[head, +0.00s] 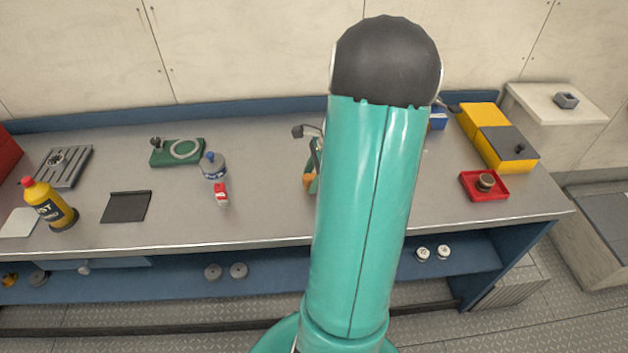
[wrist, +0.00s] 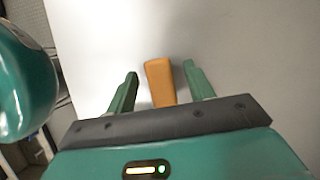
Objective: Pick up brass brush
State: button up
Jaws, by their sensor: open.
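An orange-brown block-like piece, which looks like the handle of the brass brush (wrist: 159,84), lies on the grey worktop in the wrist view. No bristles show. My gripper (wrist: 160,72) is open, with one green finger on each side of this piece. Gaps show between it and both fingers, and whether it lies at finger height I cannot tell. In the head view a small orange bit of what looks like the brush (head: 308,181) shows beside my arm, which hides most of that area.
On the worktop (head: 270,215) stand a grey-blue bottle (head: 213,166), a small red-and-white item (head: 221,194), a green tray-like piece (head: 177,152), a dark flat plate (head: 126,206) and a yellow bottle (head: 49,204). A red tray (head: 484,195) and yellow boxes (head: 483,123) are at right.

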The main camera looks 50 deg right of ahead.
jog(key=shift+w+a+f, duration=0.1)
jog(key=shift+f, duration=0.25)
jog(key=c, duration=1.1)
jog(key=shift+r, duration=0.1)
jog(key=shift+r, duration=0.4)
notch_tip(320, 180, up, 2)
jog(key=shift+r, duration=0.15)
jog(key=s+a+r, duration=0.2)
jog(key=s+r, duration=0.1)
jog(key=s, duration=0.1)
jog(key=s+a+r, duration=0.3)
jog(key=s, duration=0.1)
jog(key=s+a+r, duration=0.2)
jog(key=s+r, duration=0.1)
jog(key=shift+s+a+r, duration=0.3)
jog(key=shift+s+r, duration=0.1)
